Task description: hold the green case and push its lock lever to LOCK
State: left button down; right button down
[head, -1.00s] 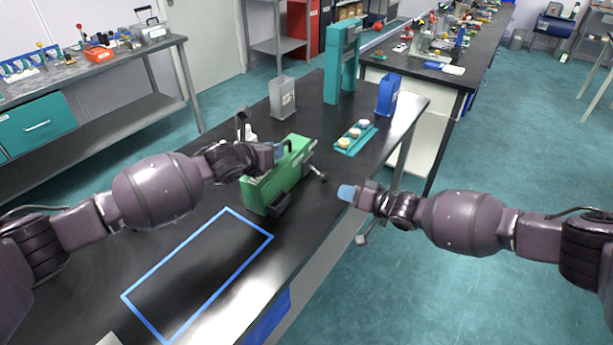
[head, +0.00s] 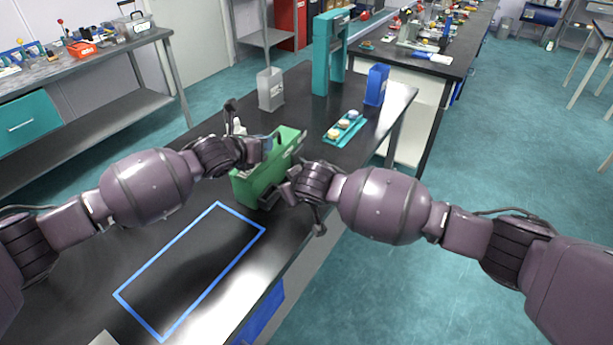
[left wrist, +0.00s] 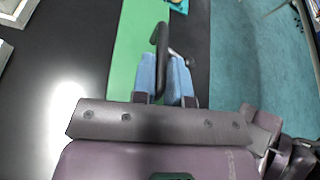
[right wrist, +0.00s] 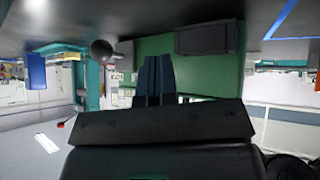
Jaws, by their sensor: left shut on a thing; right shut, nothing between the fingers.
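The green case (head: 252,188) stands on the dark bench, seen in the head view and the left wrist view (left wrist: 128,45). My left gripper (head: 266,146) is shut on the case's dark handle (left wrist: 160,45), its blue fingers on either side of it. My right gripper (head: 288,182) is at the case's near right side, shut and empty; its fingers (right wrist: 155,75) point at the green wall. A dark round knob, apparently the lock lever's end (right wrist: 101,50), shows left of those fingers, apart from them. The lever is largely hidden by my right gripper in the head view. No LOCK marking is readable.
A blue outlined rectangle (head: 137,318) lies on the bare bench in front. Behind the case stand a grey container (head: 270,90), a teal frame (head: 321,60), a blue holder (head: 376,86) and a teal tray (head: 330,138) with small round pieces.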

pick_arm(q)
jog(key=shift+f, duration=0.25)
pick_arm(e)
jog(key=shift+s+a+r+n+h, duration=0.1)
jog(key=shift+s+r+n+h, duration=0.2)
jog(key=shift+r+h, duration=0.3)
jog(key=shift+s+r+n+h, duration=0.2)
jog(key=shift+s+r+h, duration=0.2)
jog(key=shift+r+h, duration=0.2)
pick_arm(q)
jog(key=shift+s, duration=0.1)
pick_arm(e)
jog(key=shift+s+d+r+h, duration=0.2)
jog(key=shift+s+r+h, duration=0.15)
jog(key=shift+r+h, duration=0.3)
jog(key=x, duration=0.9)
jog(key=shift+w+a+f, duration=0.1)
jog(key=shift+w+f, duration=0.05)
pick_arm(q)
jog(key=shift+a, duration=0.1)
pick_arm(e)
jog(key=shift+w+d, duration=0.9)
jog(key=shift+w, duration=0.3)
jog(key=shift+w+d, duration=0.4)
jog(key=shift+w, duration=0.05)
jog(key=shift+d, duration=0.1)
jog(key=shift+w+d+n+y, duration=0.1)
jog(key=shift+d+n+y, duration=0.1)
jog(key=shift+n+y, duration=0.25)
